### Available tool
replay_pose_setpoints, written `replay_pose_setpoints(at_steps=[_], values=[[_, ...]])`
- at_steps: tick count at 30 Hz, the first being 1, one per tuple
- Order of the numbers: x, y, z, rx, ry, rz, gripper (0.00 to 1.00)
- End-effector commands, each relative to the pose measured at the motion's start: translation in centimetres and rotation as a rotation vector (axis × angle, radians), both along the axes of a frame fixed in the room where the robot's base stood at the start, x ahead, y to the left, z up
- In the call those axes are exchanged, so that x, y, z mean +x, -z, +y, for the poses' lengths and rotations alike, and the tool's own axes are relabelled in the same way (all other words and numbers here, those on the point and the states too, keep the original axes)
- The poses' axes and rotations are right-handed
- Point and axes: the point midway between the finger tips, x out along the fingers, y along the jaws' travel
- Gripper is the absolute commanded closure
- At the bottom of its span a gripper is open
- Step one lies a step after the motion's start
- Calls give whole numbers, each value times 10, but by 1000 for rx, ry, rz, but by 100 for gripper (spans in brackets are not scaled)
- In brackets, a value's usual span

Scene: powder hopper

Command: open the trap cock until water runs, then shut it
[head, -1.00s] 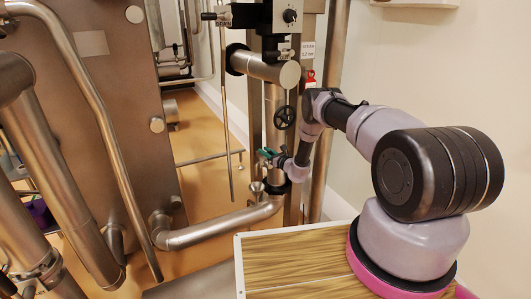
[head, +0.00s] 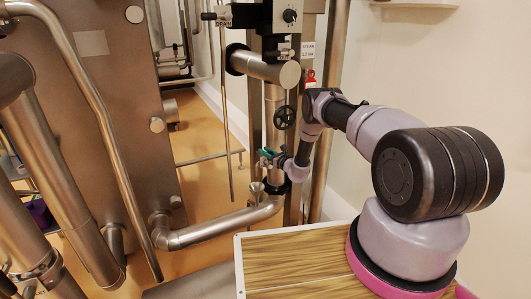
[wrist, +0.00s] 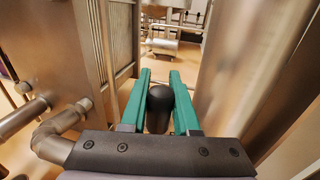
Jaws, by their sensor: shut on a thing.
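My gripper (head: 268,154) is at the steel pipework in the middle of the head view, low beside the vertical pipe. Its two green fingers also show in the wrist view (wrist: 160,75). Between them is a black rounded handle (wrist: 159,108), apparently the trap cock's lever, and the gripper is shut on it. The cock's body is hidden behind the gripper and my wrist. A small steel funnel (head: 257,188) sits just below the gripper in the head view. I see no running water.
A black handwheel (head: 285,117) is just above the gripper. A thick bent steel pipe (head: 220,231) runs below it. A large steel panel (head: 100,110) stands at the left. A wood-topped surface (head: 290,262) is in front. Orange floor lies open behind.

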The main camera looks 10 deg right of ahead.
Motion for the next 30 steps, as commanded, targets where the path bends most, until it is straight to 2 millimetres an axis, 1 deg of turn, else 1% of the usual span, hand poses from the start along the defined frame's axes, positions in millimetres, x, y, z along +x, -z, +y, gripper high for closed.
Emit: replay_pose_setpoints(at_steps=[8, 21, 30], values=[[2, 0, -8, 83, 4, 26, 100], [9, 3, -30, 393, 4, 126, 100], [13, 8, -40, 554, 3, 178, 100]])
